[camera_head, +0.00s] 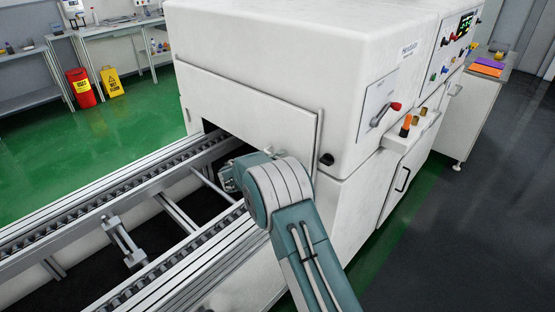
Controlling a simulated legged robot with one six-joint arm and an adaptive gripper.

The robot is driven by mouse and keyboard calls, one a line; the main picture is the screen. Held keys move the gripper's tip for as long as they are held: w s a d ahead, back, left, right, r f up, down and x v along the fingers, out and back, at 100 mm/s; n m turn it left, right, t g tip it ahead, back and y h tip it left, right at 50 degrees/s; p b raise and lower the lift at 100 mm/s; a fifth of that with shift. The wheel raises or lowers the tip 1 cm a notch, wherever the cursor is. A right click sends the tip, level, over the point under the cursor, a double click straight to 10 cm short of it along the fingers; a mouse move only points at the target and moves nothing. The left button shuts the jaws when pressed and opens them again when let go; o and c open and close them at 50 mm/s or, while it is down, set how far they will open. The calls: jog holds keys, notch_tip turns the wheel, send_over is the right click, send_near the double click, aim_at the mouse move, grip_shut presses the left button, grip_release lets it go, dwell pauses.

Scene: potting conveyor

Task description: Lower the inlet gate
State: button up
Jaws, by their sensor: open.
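The inlet gate (245,108) looks like a flat white panel on the front of the large white machine. A dark gap shows under its lower edge, above the conveyor (75,212), so it stands raised at least partly. My gripper (229,178) is at the end of my teal and grey arm, low in front of the gate's right half and over the conveyor. It is open and largely hidden by my own wrist. I see nothing held in it. I cannot tell whether it touches the gate's lower edge.
A red bin (81,88) and yellow sign (111,82) stand at back left. The dark floor at right is clear.

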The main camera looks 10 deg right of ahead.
grip_shut()
jog(key=shift+f, duration=0.1)
notch_tip(320, 180, down, 12)
jog(key=shift+r, duration=0.1)
jog(key=shift+s+f, duration=0.3)
jog(key=shift+f, duration=0.35)
grip_release()
jog(key=shift+w+f, duration=0.15)
